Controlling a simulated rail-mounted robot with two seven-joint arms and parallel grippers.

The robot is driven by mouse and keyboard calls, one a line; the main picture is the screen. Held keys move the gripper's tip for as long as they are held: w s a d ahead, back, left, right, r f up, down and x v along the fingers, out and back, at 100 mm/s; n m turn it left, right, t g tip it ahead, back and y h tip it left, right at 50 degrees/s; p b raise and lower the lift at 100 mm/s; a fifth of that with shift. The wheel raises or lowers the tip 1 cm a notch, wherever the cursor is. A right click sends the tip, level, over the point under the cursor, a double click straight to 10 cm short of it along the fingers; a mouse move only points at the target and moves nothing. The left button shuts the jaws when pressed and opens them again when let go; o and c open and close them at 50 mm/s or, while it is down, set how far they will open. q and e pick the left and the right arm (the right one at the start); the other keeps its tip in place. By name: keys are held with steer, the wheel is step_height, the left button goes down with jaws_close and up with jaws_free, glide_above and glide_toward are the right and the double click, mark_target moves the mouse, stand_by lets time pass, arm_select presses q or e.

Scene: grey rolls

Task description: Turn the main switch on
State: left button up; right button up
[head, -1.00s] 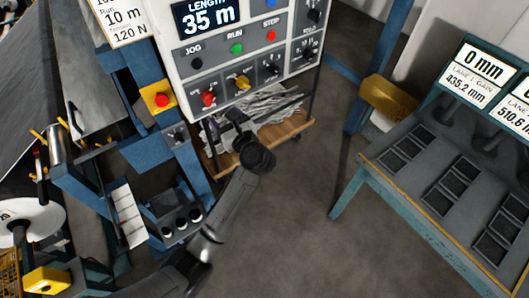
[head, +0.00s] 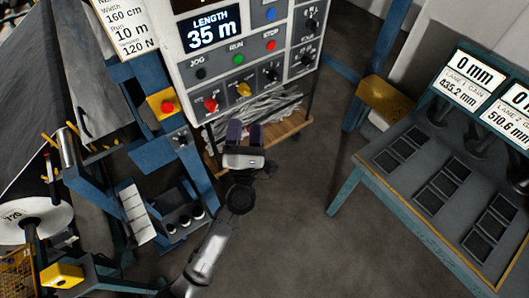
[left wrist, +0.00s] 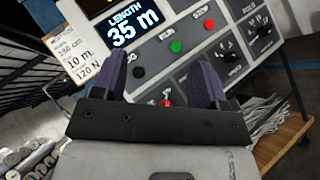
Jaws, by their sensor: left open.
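The control panel (head: 185,48) stands at the upper middle of the head view, with a lit "LENGTH 35 m" display. Its lower row holds a red knob (head: 210,104), a yellow knob (head: 243,89) and a black knob (head: 271,74). Their small labels are too small to read, so I cannot tell for sure which is the main switch. My left gripper (head: 245,125) is open and empty below this row, apart from the panel in the head view. In the left wrist view the red knob (left wrist: 166,103) shows between the purple fingers, partly hidden by the gripper body.
A wooden cart shelf (head: 290,128) with pale scrap strips lies below the panel. A blue frame with a red button on a yellow box (head: 166,105) stands left. A grey-topped bench (head: 400,205) is at right. The floor between is clear.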

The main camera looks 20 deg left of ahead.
arm_select(q)
steer(key=s+d+f+m+g+h+p, duration=0.1)
steer(key=s+d+m+g+h+p, duration=0.2)
steer(key=d+m+h, duration=0.4)
steer(key=s+m+h+p, duration=0.1)
steer(key=s+m+h, duration=0.1)
steer(key=m+h, duration=0.5)
steer(key=shift+s+d+m+h+p, duration=0.3)
steer(key=shift+m+h+p, duration=0.1)
steer(key=shift+m, duration=2)
